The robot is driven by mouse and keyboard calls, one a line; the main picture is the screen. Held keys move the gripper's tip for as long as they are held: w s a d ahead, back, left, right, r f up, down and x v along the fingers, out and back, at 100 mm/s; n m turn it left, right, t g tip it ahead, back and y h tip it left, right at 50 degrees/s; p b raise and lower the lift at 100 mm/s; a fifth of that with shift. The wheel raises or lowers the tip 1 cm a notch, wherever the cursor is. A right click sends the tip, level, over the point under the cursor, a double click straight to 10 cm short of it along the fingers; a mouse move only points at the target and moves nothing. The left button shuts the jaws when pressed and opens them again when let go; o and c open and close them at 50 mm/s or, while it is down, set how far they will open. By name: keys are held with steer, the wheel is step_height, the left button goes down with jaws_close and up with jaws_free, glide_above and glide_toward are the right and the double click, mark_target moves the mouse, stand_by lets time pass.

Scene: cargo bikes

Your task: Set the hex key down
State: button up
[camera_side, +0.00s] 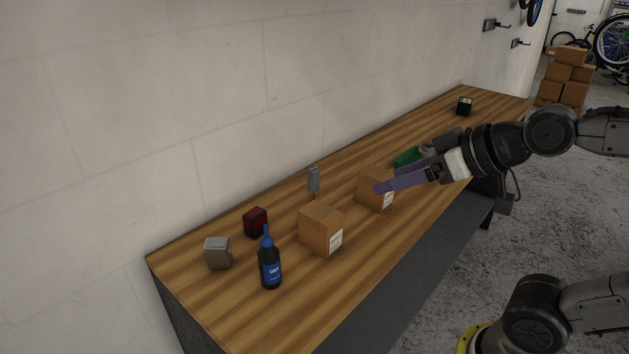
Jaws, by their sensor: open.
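My gripper (384,187) has long purple fingers and reaches in from the right. Its fingertips overlap the upper right part of a cardboard box in this view, and I cannot tell if they touch it. It is open, and I see nothing held between the fingers. I cannot make out a hex key anywhere. A green object (407,156) lies on the wooden workbench (225,306) just behind the gripper, partly hidden by it, and I cannot tell what it is.
Two cardboard boxes (321,230) (371,187) stand mid-bench. A dark bottle (269,264), a grey block (218,253), a dark red block (255,222) and an upright grey-headed item (314,180) stand left. A small black box (464,106) sits at the far end. A wall runs behind.

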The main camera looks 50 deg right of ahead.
mark_target(315, 174)
steer(key=w+d+r+m+t+h, duration=0.1)
steer(key=w+d+m+t+h, duration=0.1)
steer(key=w, duration=0.6)
steer(key=w+d+r+m+t+h, duration=0.1)
steer(key=w+d+t, duration=0.15)
steer(key=w, duration=0.55)
steer(key=w+d+f+m+g+h, duration=0.1)
steer(key=w+d+f+h, duration=0.1)
steer(key=f, duration=0.6)
steer(key=w+d+f+m+g+h, duration=0.1)
steer(key=w+d+f+h, duration=0.1)
steer(key=f, duration=0.5)
steer(key=shift+n, duration=0.3)
steer(key=x, duration=0.8)
steer(key=shift+w+a+f, duration=0.1)
steer(key=shift+w+a, duration=0.25)
steer(key=shift+x, duration=2.65)
steer(key=shift+c, duration=0.4)
jaws_close()
